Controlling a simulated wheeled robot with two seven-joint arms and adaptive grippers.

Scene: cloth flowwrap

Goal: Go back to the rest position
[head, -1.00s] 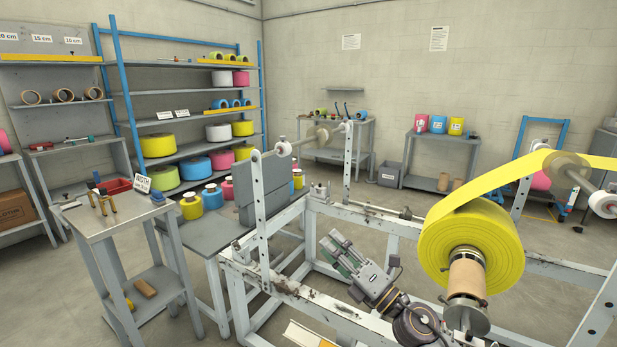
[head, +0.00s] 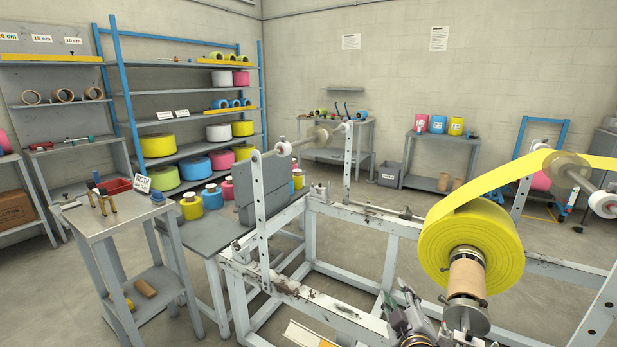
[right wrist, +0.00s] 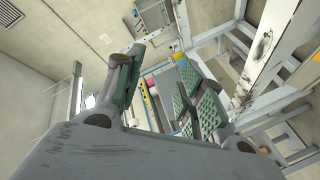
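My right gripper (head: 398,310) shows at the bottom edge of the head view, in front of the white machine frame and left of the yellow roll. In the right wrist view its two fingers with green pads (right wrist: 158,95) stand apart with nothing between them, so it is open and empty. My left gripper is in neither view. The yellow film roll (head: 437,243) sits on its spindle with a brown core, and its film runs up over a roller (head: 566,167) to the right.
The white machine frame (head: 345,318) stands close around my right gripper. A grey table (head: 210,238) with several small coloured spools and a small tool stand (head: 105,222) are to the left. Shelves (head: 185,92) with rolls stand behind. Open floor lies behind the frame.

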